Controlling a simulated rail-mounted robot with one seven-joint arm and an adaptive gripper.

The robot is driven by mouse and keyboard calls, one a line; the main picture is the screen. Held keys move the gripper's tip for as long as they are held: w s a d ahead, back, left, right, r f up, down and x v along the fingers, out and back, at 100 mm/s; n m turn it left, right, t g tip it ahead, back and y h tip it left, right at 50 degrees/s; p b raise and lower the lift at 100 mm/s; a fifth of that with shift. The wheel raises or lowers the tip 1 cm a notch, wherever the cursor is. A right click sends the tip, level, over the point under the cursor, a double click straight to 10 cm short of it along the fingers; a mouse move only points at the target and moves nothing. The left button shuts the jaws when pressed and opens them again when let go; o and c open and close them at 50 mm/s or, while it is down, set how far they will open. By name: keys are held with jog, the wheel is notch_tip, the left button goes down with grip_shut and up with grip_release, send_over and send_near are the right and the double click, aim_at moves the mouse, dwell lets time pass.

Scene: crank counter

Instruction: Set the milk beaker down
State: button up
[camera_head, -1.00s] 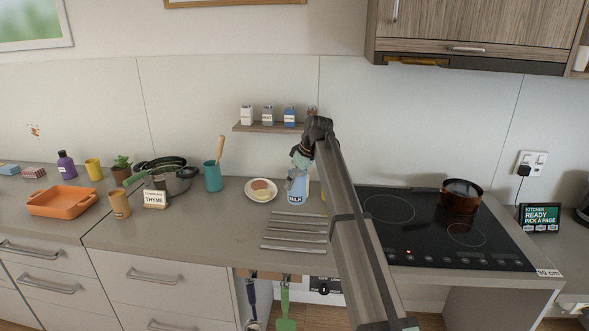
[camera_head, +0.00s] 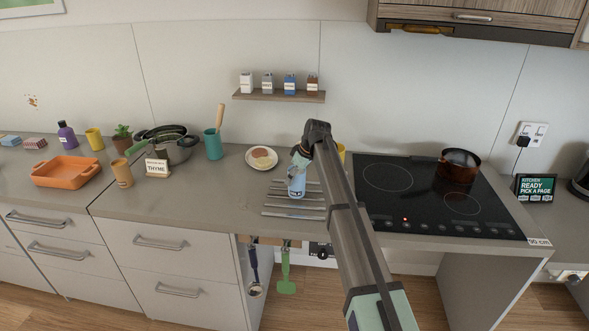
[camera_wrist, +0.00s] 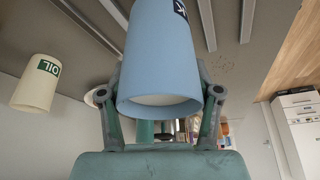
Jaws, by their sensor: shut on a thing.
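The milk beaker (camera_head: 297,187) is light blue with a dark label. My gripper (camera_head: 300,160) is shut on it and holds it about upright, over the row of metal bars (camera_head: 292,216) on the counter. I cannot tell whether its base touches the bars. In the wrist view, the beaker (camera_wrist: 160,50) is between the two fingers of my gripper (camera_wrist: 162,85), and something pale shows inside its mouth. The bars (camera_wrist: 207,25) run beyond it.
A cream oil beaker (camera_wrist: 38,85) stands beside the held beaker in the wrist view. A plate of food (camera_head: 261,158) lies behind the bars. The hob (camera_head: 415,185) with a copper pot (camera_head: 458,167) is on the right. Counter left of the bars is clear (camera_head: 215,190).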

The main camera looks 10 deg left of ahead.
jog(key=shift+f, duration=0.7)
jog(key=shift+f, duration=0.15)
jog(key=o, duration=1.5)
jog(key=shift+c, duration=0.2)
jog(key=b+v, duration=0.2)
jog(key=v, duration=1)
jog(key=shift+b, duration=0.4)
